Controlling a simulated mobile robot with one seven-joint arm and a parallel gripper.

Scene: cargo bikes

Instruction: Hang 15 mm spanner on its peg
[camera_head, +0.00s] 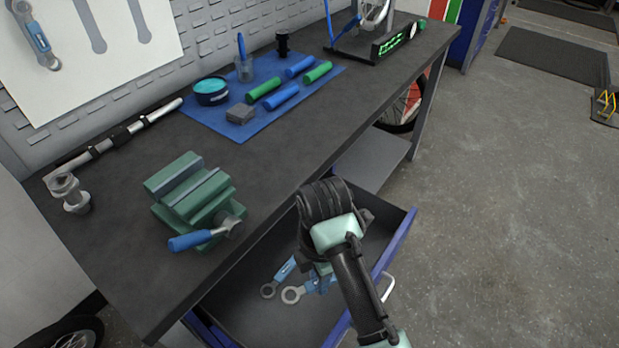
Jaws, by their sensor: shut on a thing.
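My gripper (320,268) is low in the open drawer, seen from behind and above, with my wrist hiding most of its fingers. It is shut on a blue-handled spanner (292,294), whose grey ring end sticks out to the left. A second blue-handled spanner (268,291) lies in the drawer just left of it. I cannot read a size on either. The white tool panel (120,45) is at the upper left, with one blue-handled spanner (38,35) hanging on it and grey spanner outlines to its right. The pegs at the outlines cannot be made out.
The dark workbench (300,140) lies between the drawer (255,325) and the panel. A green vise (190,190) with a blue-handled tool (205,236) stands near its front edge. A blue mat (210,122) holds grips and a tin.

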